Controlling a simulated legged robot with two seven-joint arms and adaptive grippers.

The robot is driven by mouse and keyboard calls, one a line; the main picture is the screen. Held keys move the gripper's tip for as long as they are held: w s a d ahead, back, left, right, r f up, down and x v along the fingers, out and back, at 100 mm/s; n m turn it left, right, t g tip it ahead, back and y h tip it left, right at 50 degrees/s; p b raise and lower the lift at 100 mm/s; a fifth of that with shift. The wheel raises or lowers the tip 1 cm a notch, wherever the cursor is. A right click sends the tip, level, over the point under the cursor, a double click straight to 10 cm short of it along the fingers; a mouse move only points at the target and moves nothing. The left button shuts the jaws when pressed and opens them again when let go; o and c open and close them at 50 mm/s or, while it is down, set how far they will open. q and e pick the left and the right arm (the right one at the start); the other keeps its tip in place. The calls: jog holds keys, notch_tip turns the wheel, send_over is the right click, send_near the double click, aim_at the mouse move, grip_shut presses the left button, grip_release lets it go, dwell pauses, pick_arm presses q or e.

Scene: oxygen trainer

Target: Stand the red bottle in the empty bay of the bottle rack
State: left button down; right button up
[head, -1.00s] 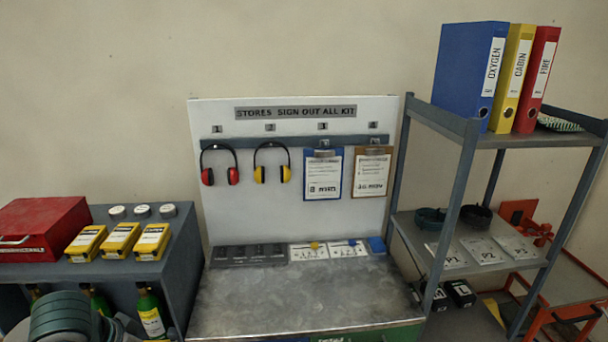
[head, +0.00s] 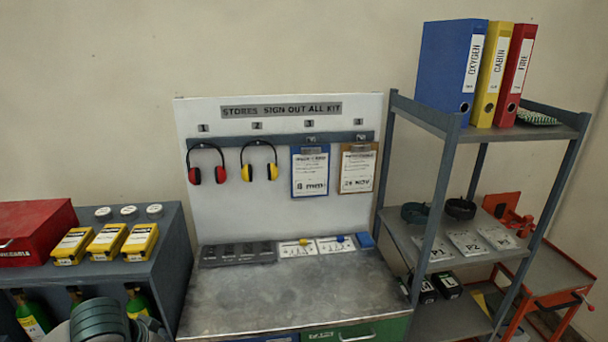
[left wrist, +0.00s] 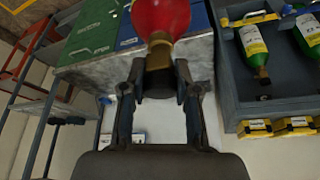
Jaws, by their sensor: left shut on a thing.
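The red bottle (left wrist: 160,14) is in the left wrist view, at the top edge, with a brass-coloured collar and a dark neck. My left gripper (left wrist: 159,78) is shut on that neck; the far part of the bottle is cut off by the frame. Green bottles with pale labels stand in the grey bottle rack (head: 168,250) at the lower left of the head view, one of them at its right end (head: 139,302). The rack also shows at right in the left wrist view (left wrist: 285,108). I cannot make out the empty bay. My right gripper is out of view.
A red box (head: 35,232) and yellow units (head: 106,240) sit on the rack's top. A metal-topped bench (head: 290,290) stands beside it, under a board with ear defenders and clipboards. An open shelf unit (head: 455,130) with binders stands at right. My arm covers part of the rack's front.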

pick_arm(q)
jog(key=w+d+f, duration=0.2)
jog(key=d+f, duration=0.2)
jog(key=f, duration=0.3)
jog(key=w+d+f+n, duration=0.1)
jog(key=w+d+f, duration=0.2)
jog(key=f, duration=0.4)
jog(key=w+d+f, duration=0.3)
jog(key=d+f, duration=0.2)
jog(key=f, duration=0.1)
jog(key=shift+w+f+n+y, duration=0.25)
jog(key=shift+f+n+y, duration=0.05)
jog(key=shift+f, duration=0.2)
